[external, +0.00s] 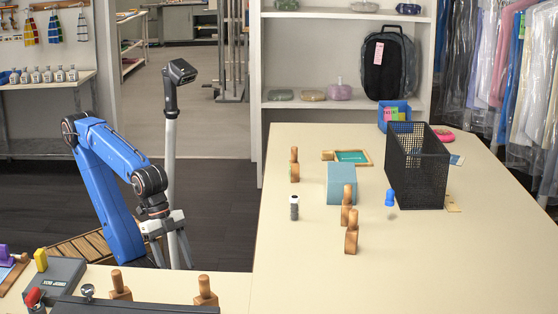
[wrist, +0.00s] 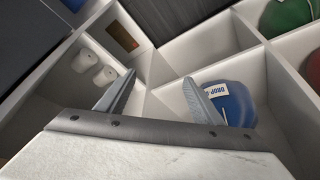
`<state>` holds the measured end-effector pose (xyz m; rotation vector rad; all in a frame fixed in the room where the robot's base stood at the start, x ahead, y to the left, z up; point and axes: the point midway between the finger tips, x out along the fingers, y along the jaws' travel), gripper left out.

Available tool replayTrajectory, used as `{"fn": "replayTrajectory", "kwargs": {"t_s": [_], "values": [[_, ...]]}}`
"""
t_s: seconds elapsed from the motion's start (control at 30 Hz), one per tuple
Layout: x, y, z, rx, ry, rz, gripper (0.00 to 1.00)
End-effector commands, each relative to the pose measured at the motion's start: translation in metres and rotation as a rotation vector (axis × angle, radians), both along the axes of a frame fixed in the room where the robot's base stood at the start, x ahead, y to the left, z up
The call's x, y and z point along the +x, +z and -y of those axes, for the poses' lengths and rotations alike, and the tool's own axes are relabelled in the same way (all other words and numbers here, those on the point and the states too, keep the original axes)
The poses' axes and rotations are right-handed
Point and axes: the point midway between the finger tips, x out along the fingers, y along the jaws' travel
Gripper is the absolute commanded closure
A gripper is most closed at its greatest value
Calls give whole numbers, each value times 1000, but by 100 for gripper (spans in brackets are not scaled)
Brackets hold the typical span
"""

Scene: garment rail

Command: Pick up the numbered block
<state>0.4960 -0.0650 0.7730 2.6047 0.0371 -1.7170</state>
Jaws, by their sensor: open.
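No block with a readable number shows in either view. A plain blue-grey block (external: 341,184) stands on the long table, with no number visible on it. My gripper (external: 167,250) points down at the left, beyond the near counter and well away from that block. In the wrist view my gripper (wrist: 157,88) has its two fingers spread apart with nothing between them. Below it are white-walled compartments (wrist: 170,92), one holding a blue rounded item (wrist: 225,103) with a partly readable "DROP" label beside the right finger.
The long table (external: 300,270) carries a black mesh basket (external: 417,170), wooden-handled pieces (external: 351,232), a small bottle (external: 294,208) and a blue peg-like item (external: 389,198). Its front is clear. A grey pole (external: 170,150) stands close to my arm. White cups (wrist: 95,65) sit in another compartment.

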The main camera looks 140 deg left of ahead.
Motion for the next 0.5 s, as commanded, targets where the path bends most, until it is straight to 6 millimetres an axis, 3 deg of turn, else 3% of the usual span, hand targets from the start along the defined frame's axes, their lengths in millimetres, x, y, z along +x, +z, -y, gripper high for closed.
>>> {"fn": "replayTrajectory", "kwargs": {"t_s": [0.27,0.5], "values": [[49,86,-50,-31,232,-63,39],[85,162,-114,-70,463,-125,39]]}}
